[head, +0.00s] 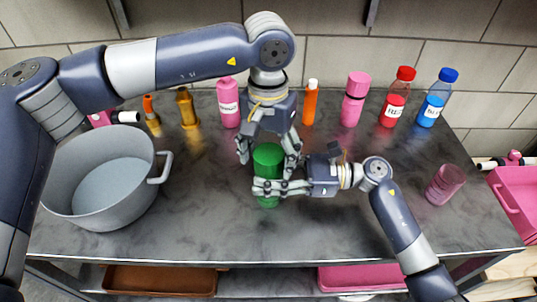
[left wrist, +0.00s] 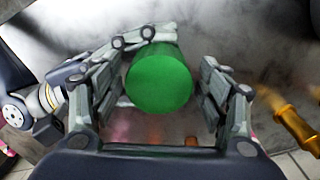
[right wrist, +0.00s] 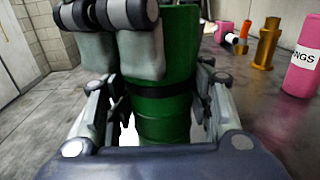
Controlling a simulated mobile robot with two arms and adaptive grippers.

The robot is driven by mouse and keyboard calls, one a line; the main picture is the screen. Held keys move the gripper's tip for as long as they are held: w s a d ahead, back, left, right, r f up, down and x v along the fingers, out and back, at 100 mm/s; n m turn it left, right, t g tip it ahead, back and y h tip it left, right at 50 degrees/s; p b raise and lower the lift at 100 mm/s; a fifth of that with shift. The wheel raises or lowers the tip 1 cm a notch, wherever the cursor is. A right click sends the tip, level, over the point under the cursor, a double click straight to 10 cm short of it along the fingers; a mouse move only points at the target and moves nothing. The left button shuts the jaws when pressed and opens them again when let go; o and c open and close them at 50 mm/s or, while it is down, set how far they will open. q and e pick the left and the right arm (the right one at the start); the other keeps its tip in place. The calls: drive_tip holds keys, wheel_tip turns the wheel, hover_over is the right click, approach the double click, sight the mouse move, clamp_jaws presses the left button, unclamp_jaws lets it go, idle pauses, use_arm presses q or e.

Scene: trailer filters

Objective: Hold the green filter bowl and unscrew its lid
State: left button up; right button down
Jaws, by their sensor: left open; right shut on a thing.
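The green filter bowl (head: 267,201) stands upright on the dark countertop near its middle, with its green lid (head: 268,155) on top. A dark band between lid and bowl shows in the right wrist view (right wrist: 160,90). My right gripper (head: 262,187) comes in from the right and is shut on the bowl below the lid. My left gripper (head: 268,152) points down from above, with its fingers open on both sides of the lid. In the left wrist view the round lid top (left wrist: 160,84) lies between the open fingers, with a gap on the right side.
A big grey pot (head: 160,168) stands at the left. Along the back are a pink bottle (head: 228,105), an orange bottle (head: 310,103), a pink shaker (head: 353,100), a red-capped bottle (head: 396,100) and a blue-capped bottle (head: 437,98). A pink cup (head: 445,184) stands at the right.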

use_arm(q)
wheel_tip(320, 180, up, 4)
wheel_tip(320, 180, up, 3)
drive_tip(key=m, duration=0.3)
drive_tip(key=shift+f+m, duration=0.1)
drive_tip(key=shift+m, duration=0.2)
drive_tip(key=shift+f, duration=3.85)
drive_tip(key=c, duration=1.1)
drive_tip(key=o, duration=1.1)
drive_tip(key=shift+o, duration=0.2)
